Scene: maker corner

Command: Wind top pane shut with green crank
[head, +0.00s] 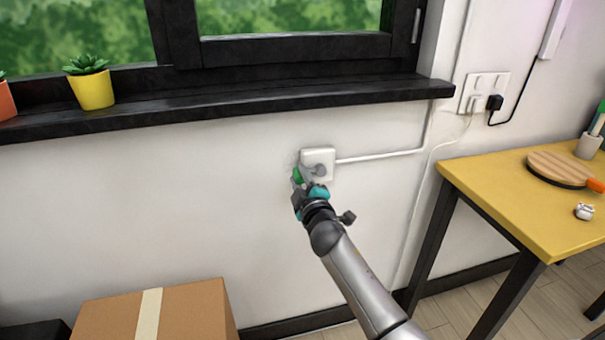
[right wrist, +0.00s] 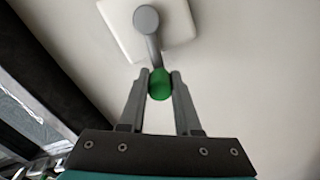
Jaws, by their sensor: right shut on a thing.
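The crank has a green knob (right wrist: 160,84) on a grey arm (right wrist: 148,30), mounted on a white wall box (head: 318,158) below the window sill. In the head view the green knob (head: 297,175) shows at the left of the box, partly hidden by my gripper. My right gripper (head: 305,188) is at the crank; in the right wrist view its two fingers (right wrist: 159,88) are closed on the green knob from both sides. The window (head: 290,48) has dark frames, and only its lower part shows; the top pane is out of view. My left gripper is not in view.
A black sill (head: 230,103) juts out above the crank, with a yellow succulent pot (head: 92,90) on it. A yellow table (head: 500,200) stands at the right, and a cardboard box (head: 190,305) sits below left. The wall around the crank is clear.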

